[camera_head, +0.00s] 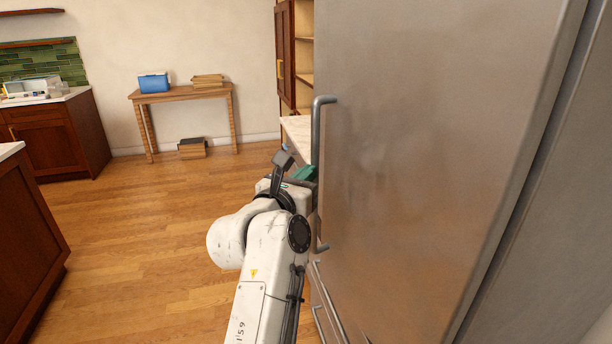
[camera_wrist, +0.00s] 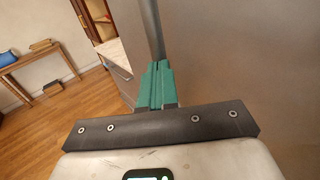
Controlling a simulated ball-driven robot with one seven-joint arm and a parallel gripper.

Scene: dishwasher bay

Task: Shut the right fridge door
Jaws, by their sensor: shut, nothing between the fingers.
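The right fridge door (camera_head: 430,150) is a large brushed steel panel filling the right half of the head view. Its vertical bar handle (camera_head: 317,150) runs along its left edge. My gripper (camera_head: 304,174) has green fingers, shut and empty, at the handle's lower half. In the wrist view my gripper (camera_wrist: 155,80) points along the door face (camera_wrist: 225,60), with the handle (camera_wrist: 152,28) just beyond the fingertips. I cannot tell whether the fingers touch it. A dark seam runs down the door's right side. I cannot tell how far the door stands open.
Lower drawer handles (camera_head: 328,300) show beneath the door. A counter and wooden cabinet (camera_head: 285,60) stand beyond it. A wooden table (camera_head: 180,95) is at the back wall. A brown island (camera_head: 25,235) is at left; the wood floor (camera_head: 140,225) between is clear.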

